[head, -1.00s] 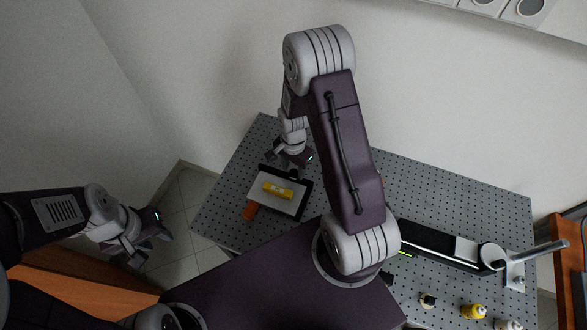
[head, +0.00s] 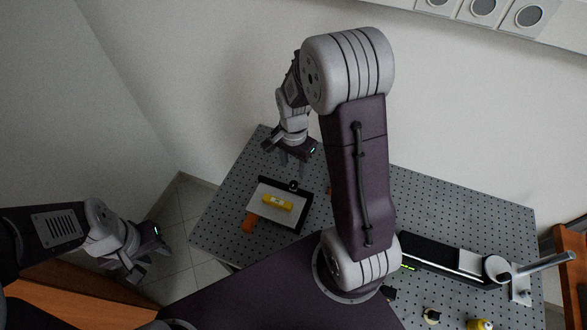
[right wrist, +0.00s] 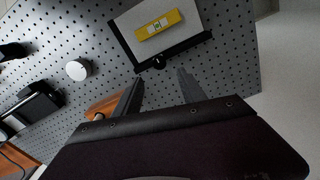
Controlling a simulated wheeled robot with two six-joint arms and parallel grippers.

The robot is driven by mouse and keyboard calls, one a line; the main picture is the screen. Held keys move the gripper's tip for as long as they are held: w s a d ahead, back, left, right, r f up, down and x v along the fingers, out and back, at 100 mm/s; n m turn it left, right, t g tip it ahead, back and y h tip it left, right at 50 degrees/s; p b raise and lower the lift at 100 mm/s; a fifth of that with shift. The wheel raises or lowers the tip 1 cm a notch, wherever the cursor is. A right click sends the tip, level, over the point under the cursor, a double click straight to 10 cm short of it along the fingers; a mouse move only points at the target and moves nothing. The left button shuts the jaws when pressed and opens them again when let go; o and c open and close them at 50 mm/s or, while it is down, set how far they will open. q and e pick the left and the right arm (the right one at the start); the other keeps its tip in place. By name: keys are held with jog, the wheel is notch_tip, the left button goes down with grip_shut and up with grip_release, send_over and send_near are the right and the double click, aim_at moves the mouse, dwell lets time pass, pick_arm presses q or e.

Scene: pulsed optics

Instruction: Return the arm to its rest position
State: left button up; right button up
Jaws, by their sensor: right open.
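My right gripper (head: 291,160) is open and empty above the back left part of the perforated optics table (head: 222,205). Its two fingers (right wrist: 160,90) show apart in the right wrist view, with nothing between them. The right arm arches up over the table in the head view. My left gripper (head: 147,264) hangs off the table's left side over the floor; its fingers look apart, with nothing seen between them.
A black-edged tray with a pale surface (head: 262,211) holds a yellow level (head: 277,202); both show in the right wrist view. An orange item (head: 249,223) lies beside the tray. A long black device (head: 430,256) and yellow-marked bottle (head: 480,325) are at right.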

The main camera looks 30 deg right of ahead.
dwell(0.3)
jog(key=s+a+f+n+t+b, duration=0.1)
jog(key=s+a+f+n+b, duration=0.1)
jog(key=s+a+n+b, duration=0.3)
jog(key=s+n, duration=0.3)
jog(key=n, duration=0.4)
jog(key=shift+s, duration=0.35)
jog(key=shift+s+a, duration=0.1)
jog(key=shift+s, duration=0.1)
jog(key=shift+w, duration=0.15)
